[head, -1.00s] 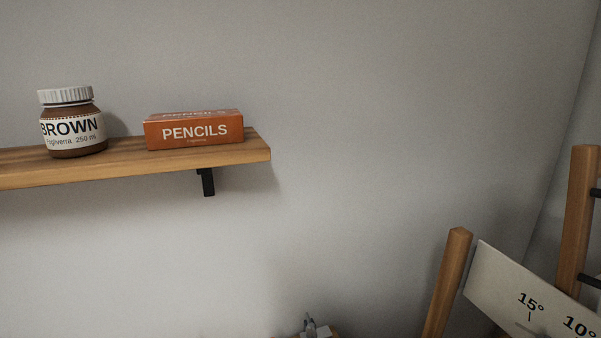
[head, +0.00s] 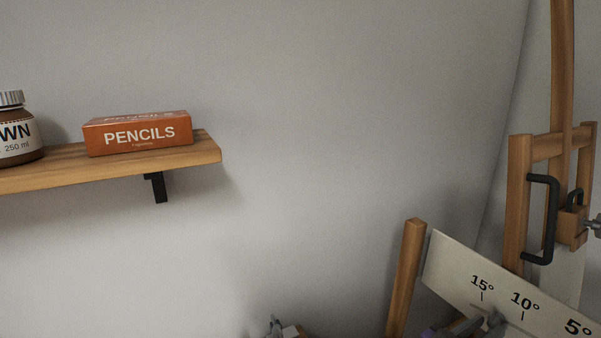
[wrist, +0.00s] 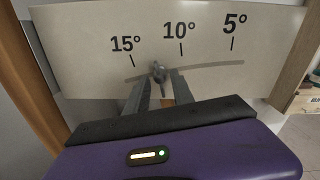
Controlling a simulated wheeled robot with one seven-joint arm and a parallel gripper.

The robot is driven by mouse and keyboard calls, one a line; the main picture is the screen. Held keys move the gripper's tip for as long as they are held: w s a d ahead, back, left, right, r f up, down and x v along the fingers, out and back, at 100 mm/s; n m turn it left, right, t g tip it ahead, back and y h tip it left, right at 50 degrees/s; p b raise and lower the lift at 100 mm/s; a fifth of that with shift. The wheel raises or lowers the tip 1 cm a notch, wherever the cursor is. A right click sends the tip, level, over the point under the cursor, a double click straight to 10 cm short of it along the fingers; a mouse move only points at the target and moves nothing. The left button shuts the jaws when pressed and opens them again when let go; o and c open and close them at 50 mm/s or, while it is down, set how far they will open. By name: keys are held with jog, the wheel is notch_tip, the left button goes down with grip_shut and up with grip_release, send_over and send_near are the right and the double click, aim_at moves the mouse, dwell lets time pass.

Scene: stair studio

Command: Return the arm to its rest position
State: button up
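My gripper (wrist: 160,88) shows in the wrist view with its two grey fingers apart and a gap between them. A small grey knob (wrist: 158,72) sits in front of that gap, at a curved slot in a pale scale board (wrist: 80,40) marked 15°, 10° and 5°. The knob is between the 15° and 10° marks. I cannot tell whether a finger touches it. In the head view, my grey fingers and a bit of purple housing show low at the right, in front of the same board (head: 450,262).
A wooden post (head: 405,275) stands left of the board. A wooden frame with a black handle (head: 548,220) stands behind at the right. A wall shelf (head: 205,152) holds a pencils box (head: 140,134) and a brown jar (head: 18,130). The wall between is clear.

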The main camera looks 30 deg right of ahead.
grip_shut()
jog(key=shift+r+p, duration=0.15)
jog(key=shift+p, duration=0.35)
jog(key=shift+n+p, duration=0.3)
jog(key=shift+p, duration=0.25)
jog(key=n+p, duration=0.1)
jog(key=p, duration=0.2)
jog(key=shift+n+p, duration=0.3)
jog(key=shift+n, duration=0.1)
jog(key=n, duration=0.9)
grip_release()
